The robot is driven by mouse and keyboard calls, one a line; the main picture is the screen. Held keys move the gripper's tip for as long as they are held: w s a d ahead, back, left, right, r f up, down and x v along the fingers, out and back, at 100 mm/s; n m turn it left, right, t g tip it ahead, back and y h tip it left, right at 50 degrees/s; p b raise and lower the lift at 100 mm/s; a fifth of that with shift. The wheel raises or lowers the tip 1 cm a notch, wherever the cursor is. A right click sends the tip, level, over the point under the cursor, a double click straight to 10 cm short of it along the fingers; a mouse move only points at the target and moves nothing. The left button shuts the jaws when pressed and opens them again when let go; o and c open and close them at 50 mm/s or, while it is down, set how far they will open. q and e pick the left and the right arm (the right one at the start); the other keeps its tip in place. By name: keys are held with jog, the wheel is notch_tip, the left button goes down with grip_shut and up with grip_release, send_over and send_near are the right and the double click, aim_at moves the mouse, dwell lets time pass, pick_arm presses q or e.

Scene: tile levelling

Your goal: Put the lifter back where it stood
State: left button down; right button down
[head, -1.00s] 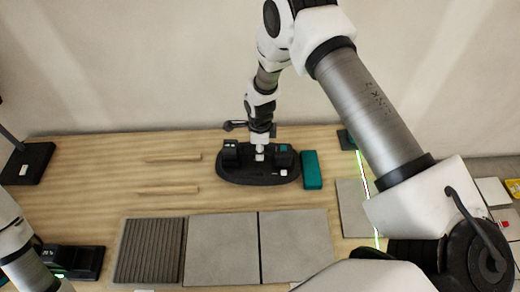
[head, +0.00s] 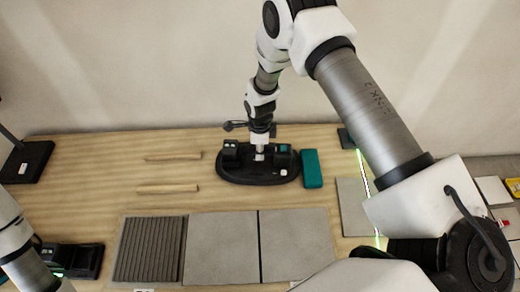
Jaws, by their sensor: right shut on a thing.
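The lifter (head: 248,177) is a black oval body with raised blocks, a white button and teal parts on top. It appears to lie flat on the wooden bench, behind the tiles, though any small gap under it cannot be told. My right gripper (head: 260,152) comes down from above and is shut on the lifter's middle; its fingers are small and partly hidden. My left arm shows at the lower left edge, but its gripper is out of the picture.
A teal block (head: 312,169) stands close to the lifter's right end. A ribbed tile (head: 148,250) and two plain grey tiles (head: 222,248) lie in front. Two wooden sticks (head: 167,189) lie left. A green laser line (head: 366,185) crosses another tile (head: 353,207) at right. A black device (head: 85,260) sits lower left.

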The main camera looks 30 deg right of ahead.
jog(key=c, duration=0.9)
grip_release()
notch_tip(320, 180, up, 12)
jog(key=shift+s, duration=0.1)
